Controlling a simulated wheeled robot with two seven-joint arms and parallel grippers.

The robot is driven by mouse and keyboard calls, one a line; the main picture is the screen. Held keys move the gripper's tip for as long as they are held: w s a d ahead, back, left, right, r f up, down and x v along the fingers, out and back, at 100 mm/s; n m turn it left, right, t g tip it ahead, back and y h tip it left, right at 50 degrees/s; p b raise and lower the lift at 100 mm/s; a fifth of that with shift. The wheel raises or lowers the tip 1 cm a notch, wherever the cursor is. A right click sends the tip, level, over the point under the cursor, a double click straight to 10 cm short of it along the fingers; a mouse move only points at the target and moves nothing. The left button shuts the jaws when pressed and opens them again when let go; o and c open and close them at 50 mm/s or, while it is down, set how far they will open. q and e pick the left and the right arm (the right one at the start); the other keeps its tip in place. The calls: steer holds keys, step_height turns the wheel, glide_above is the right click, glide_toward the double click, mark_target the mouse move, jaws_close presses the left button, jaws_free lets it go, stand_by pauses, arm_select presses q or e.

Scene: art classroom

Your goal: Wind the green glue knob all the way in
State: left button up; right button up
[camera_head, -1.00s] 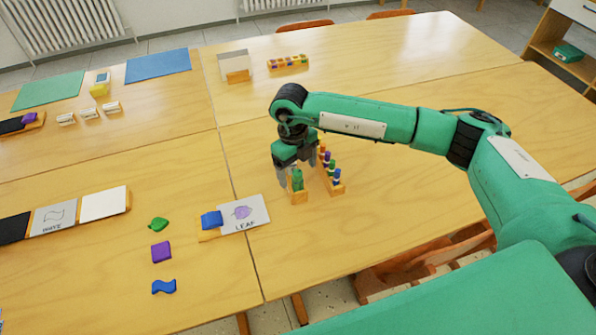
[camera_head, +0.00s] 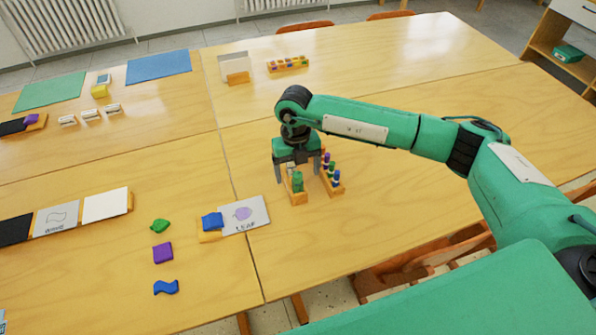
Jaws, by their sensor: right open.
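The green glue knob (camera_head: 297,182) stands upright in a small wooden holder (camera_head: 299,199) on the table, near the middle of the head view. My right gripper (camera_head: 297,177) points down above and around the back of this holder. Its two fingers are spread apart, one on each side, and the green knob shows in front of them, apart from the fingers as far as I can see. The back of the holder is partly hidden by the gripper. My left gripper is not in view.
A second wooden rack (camera_head: 333,182) with several coloured pegs stands close to the right of the gripper. A LEAF card (camera_head: 244,213) and a blue block (camera_head: 212,221) lie to the left. The table to the right, under my arm, is clear.

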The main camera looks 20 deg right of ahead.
steer(key=m+p, duration=0.1)
steer(key=m, duration=0.3)
steer(key=shift+r+m+y, duration=0.1)
steer(key=shift+m+y, duration=0.2)
steer(key=shift+m, duration=0.1)
steer(key=shift+m+p, duration=0.45)
steer(key=shift+m, duration=0.35)
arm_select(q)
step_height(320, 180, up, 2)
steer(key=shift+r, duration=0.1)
arm_select(e)
steer(key=c, duration=1.5)
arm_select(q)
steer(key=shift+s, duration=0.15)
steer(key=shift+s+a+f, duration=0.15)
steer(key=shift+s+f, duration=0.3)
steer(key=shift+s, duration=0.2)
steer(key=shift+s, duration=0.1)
